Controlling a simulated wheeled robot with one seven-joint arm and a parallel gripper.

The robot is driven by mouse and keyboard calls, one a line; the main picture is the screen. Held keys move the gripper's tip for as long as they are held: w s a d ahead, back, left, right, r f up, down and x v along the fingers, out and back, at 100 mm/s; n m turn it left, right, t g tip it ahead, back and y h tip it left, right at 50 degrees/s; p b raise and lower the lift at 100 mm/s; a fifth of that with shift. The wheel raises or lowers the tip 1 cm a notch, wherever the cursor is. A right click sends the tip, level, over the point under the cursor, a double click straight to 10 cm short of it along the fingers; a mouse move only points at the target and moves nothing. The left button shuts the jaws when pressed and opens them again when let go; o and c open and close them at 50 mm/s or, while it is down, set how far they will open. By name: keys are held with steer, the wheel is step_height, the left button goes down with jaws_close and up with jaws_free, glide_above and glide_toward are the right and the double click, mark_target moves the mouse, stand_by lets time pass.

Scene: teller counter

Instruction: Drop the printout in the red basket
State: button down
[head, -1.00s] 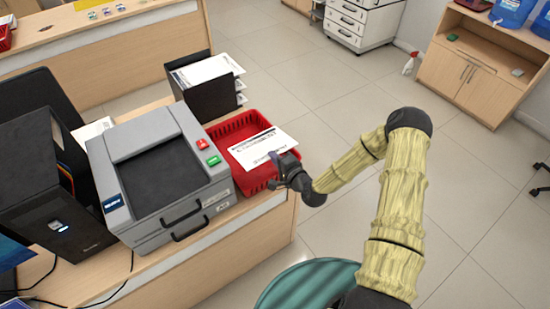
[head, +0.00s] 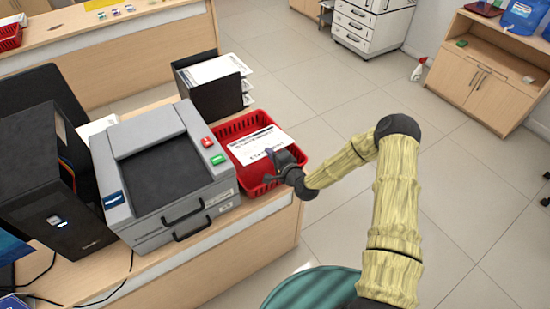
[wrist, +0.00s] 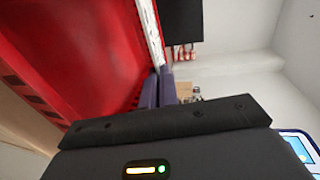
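The printout (head: 257,144) is a white sheet with dark print and a dark band along its far edge. In the head view it lies over the opening of the red basket (head: 294,155), within the rim's outline. My gripper (head: 272,156) is at the sheet's near right edge, over the basket's right side. In the wrist view the sheet (wrist: 151,32) shows edge-on as a thin white strip running down between the purple fingers of my gripper (wrist: 159,88), which are shut on it. The red basket wall (wrist: 70,60) fills the left of that view. Whether the sheet touches the basket floor is hidden.
A grey printer (head: 165,175) with red and green buttons stands just left of the basket. A black file holder (head: 212,98) with papers stands behind it. A black computer tower (head: 55,190) is farther left.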

steer(key=shift+f+b+x, duration=0.15)
steer(key=shift+b+x, duration=0.55)
steer(key=shift+x, duration=0.4)
steer(key=shift+f+b+x, duration=0.1)
steer(key=shift+b+x, duration=0.55)
steer(key=shift+x, duration=0.4)
steer(key=c, duration=1.6)
jaws_free()
steer(key=shift+s+d, duration=0.1)
steer(key=b+v, duration=0.3)
steer(key=v, duration=1.4)
steer(key=shift+s+r, duration=0.1)
steer(key=shift+r, duration=0.05)
